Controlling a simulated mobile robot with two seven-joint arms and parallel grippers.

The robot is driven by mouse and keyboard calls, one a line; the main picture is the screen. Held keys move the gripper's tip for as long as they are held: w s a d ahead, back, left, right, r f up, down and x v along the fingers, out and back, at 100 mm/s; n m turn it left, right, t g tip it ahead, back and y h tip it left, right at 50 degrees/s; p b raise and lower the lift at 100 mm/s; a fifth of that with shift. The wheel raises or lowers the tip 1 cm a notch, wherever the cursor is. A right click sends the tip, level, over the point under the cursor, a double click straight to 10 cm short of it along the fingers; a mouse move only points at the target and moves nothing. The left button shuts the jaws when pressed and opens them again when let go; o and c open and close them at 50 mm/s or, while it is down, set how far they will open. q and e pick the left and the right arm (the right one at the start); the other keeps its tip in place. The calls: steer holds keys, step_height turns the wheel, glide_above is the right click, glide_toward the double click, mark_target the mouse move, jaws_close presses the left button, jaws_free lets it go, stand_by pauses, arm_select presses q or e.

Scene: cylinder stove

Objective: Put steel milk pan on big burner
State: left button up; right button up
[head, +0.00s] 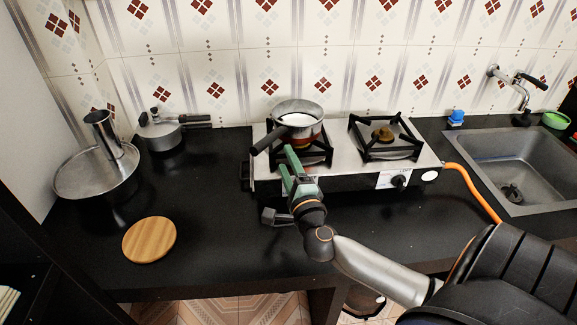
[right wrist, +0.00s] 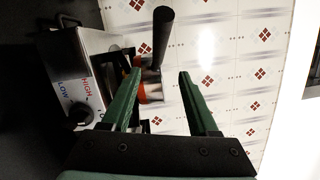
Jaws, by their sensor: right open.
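The steel milk pan (head: 316,128) stands upright on the left burner of the two-burner stove, with something white inside. Its dark handle (head: 268,139) points toward the front left. My right gripper (head: 287,165) is open and empty, just in front of the pan, below the handle in the picture. In the right wrist view the handle (right wrist: 163,35) shows beyond and between the open green fingers (right wrist: 160,76), apart from them. The right burner (head: 383,136) is bare, with a brass cap. The left burner is mostly hidden by the pan. My left gripper is not in view.
A pressure cooker (head: 160,133) and a wide steel pan with a tall steel cup (head: 100,130) stand at left. A round wooden board (head: 149,240) lies at front left. An orange hose (head: 478,188) runs right of the stove toward the sink (head: 540,165). The counter's middle left is clear.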

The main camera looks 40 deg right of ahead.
steer(key=s+a+f+n+y, duration=0.3)
steer(key=a+f+n+y, duration=0.15)
steer(key=a+n, duration=0.35)
steer(key=s+a+f+n+y, duration=0.35)
steer(key=a+n+y, duration=0.25)
steer(key=a+n, duration=0.25)
steer(key=s+a+f+n+g, duration=0.1)
steer(key=s+f+n+g, duration=0.3)
steer(key=f, duration=0.5)
steer(key=s+a+f+n+g, duration=0.2)
steer(key=s+f+n+g, duration=0.2)
steer(key=s+f, duration=0.5)
steer(key=shift+a+f+n+h, duration=0.25)
steer(key=shift+n+h, duration=0.2)
steer(key=shift+n, duration=0.8)
steer(key=shift+s+d, duration=0.1)
